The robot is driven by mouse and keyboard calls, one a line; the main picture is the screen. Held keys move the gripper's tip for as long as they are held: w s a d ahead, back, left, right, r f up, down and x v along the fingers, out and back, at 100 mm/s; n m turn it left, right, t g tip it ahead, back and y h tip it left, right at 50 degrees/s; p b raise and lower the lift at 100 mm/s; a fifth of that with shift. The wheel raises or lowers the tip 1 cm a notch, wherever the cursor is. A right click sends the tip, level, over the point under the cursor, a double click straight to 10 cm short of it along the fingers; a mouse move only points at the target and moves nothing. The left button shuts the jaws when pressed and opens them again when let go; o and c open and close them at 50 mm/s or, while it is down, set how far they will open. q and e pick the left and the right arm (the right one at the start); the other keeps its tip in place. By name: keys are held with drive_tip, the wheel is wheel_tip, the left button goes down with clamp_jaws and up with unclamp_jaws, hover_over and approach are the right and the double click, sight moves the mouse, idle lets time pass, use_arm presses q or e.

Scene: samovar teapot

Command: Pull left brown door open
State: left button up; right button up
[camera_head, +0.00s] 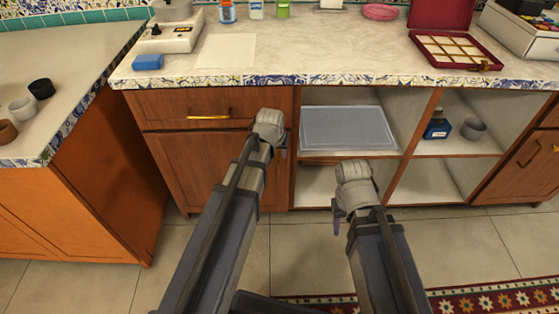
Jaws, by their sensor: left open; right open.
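The left brown door (187,170) is a wooden cabinet door below a drawer at the left of the counter front. It looks closed. No handle shows on its visible part; its right side is partly hidden by my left arm. My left gripper (279,148) is in front of the cabinet, near the right edge of that door and apart from it as far as I can see. It is open and empty, its fingers mostly hidden by the wrist. My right gripper (338,214) is open and empty in front of the open shelves, fingers pointing down.
A closed drawer (170,107) with a brass handle (209,117) is above the door. Open shelves hold a grey tray (347,128), a blue bottle (438,128) and a grey cup (473,129). An orange side cabinet (110,180) stands close at left.

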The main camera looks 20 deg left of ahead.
sight(278, 159)
use_arm(q)
drive_tip(key=b+x, duration=0.6)
drive_tip(key=x, duration=0.1)
drive_tip(key=shift+f+b, duration=0.3)
drive_tip(key=shift+b, duration=0.05)
drive_tip(key=shift+c, duration=0.3)
clamp_jaws()
idle(0.8)
